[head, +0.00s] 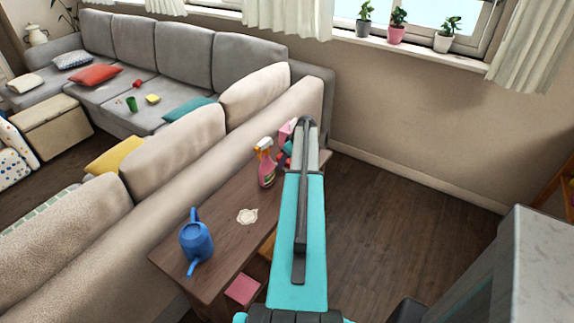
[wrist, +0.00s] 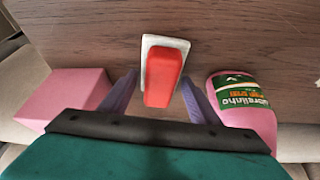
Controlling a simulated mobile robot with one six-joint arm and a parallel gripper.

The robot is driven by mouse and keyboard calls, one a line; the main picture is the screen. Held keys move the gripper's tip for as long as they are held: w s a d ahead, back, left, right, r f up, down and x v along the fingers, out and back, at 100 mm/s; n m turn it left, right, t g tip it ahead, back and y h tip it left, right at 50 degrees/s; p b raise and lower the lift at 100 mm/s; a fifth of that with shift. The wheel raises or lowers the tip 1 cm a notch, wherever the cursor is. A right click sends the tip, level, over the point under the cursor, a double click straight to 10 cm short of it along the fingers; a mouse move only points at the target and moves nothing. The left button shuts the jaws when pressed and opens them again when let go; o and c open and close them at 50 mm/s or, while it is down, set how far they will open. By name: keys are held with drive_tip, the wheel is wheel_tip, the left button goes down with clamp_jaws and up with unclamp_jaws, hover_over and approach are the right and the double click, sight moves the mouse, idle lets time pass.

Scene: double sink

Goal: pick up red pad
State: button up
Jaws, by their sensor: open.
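The red pad (wrist: 163,78), a red block with a whitish layer on its far side, is on the brown wooden table in the wrist view. My gripper (wrist: 160,88) is open, with one finger on each side of the pad. Small gaps show between the fingers and the pad, and I cannot tell whether they touch it. The pad's near end is close to the dark edge of my gripper. In the head view my arm reaches to the far end of the table and largely hides that spot.
A pink box (wrist: 68,97) is left of my gripper and a pink bottle with a green label (wrist: 243,100) is right.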

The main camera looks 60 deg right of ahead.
drive_tip(key=c, duration=0.7)
drive_tip(key=shift+r, duration=0.15)
drive_tip(key=shift+r+p, duration=0.15)
drive_tip(key=shift+p, duration=0.25)
drive_tip(key=shift+r+b, duration=0.4)
drive_tip(key=shift+r, duration=0.15)
wheel_tip(320, 180, up, 2)
drive_tip(key=shift+r+b, duration=0.1)
drive_tip(key=shift+b, duration=0.35)
drive_tip(key=s+a+b, duration=0.1)
drive_tip(key=s+a, duration=0.1)
drive_tip(key=s, duration=0.2)
drive_tip(key=s+a+r+b, duration=0.1)
drive_tip(key=s+a, duration=0.2)
drive_tip(key=s, duration=0.2)
drive_tip(key=s+a+b, duration=0.1)
drive_tip(key=s+a, duration=0.2)
drive_tip(key=s, duration=0.1)
drive_tip(key=shift+s+a+r, duration=0.2)
drive_tip(key=shift+s+r, duration=0.1)
